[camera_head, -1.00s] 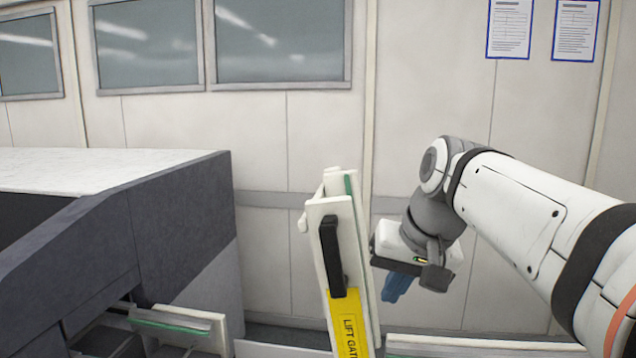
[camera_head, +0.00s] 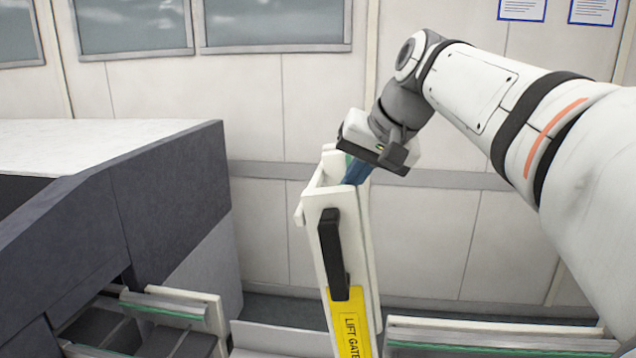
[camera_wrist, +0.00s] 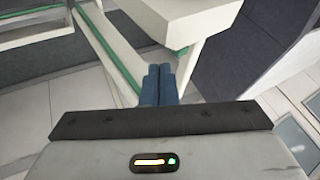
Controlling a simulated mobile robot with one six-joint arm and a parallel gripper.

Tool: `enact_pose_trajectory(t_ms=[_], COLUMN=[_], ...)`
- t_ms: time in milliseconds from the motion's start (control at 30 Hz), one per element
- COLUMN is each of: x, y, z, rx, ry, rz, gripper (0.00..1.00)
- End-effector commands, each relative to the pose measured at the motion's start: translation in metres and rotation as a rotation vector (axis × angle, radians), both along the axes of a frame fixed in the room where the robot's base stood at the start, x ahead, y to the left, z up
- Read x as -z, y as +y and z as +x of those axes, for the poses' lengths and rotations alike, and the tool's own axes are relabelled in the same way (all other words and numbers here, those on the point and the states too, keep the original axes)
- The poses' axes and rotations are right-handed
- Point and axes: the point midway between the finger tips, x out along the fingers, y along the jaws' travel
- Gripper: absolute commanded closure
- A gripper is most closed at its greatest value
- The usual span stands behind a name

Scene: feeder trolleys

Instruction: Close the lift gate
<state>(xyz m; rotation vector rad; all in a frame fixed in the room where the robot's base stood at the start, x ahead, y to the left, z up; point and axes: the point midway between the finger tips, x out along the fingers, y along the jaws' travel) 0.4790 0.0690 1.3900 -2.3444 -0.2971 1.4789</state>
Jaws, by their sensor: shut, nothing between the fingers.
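The lift gate (camera_head: 318,255) stands raised in the head view, tilted a little, a white trough-like section with a black handle (camera_head: 333,250) and a yellow "LIFT GATE" label (camera_head: 349,325). My gripper (camera_head: 354,178) is at its upper end, with the blue fingers shut and pointing down by its far right side. In the wrist view the closed fingertips (camera_wrist: 159,70) lie over the white gate frame (camera_wrist: 190,22), by its green strip. I cannot tell whether they touch it. The lower end of the gate is cut off by the frame.
White rail sections with green strips stand low on the left (camera_head: 175,305) and right (camera_head: 470,335) of the gate. A dark grey machine housing (camera_head: 170,190) fills the left. A panelled wall (camera_head: 260,110) is behind. The space right of the gate is open above the rail.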

Motion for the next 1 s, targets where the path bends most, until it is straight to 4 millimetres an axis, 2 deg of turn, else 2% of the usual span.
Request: enact_pose_trajectory(t_ms=[33,300,867,1000], x=[0.009,0.013,0.016,0.018], y=[0.004,0.037,0.045,0.054], z=[0.004,0.011,0.012,0.014], rx=[-0.003,-0.004,-0.003,-0.005], ry=[0.004,-0.001,0.000,0.004], rz=[0.000,-0.002,-0.004,-0.021], gripper=[1.00,1.00,1.00,1.00])
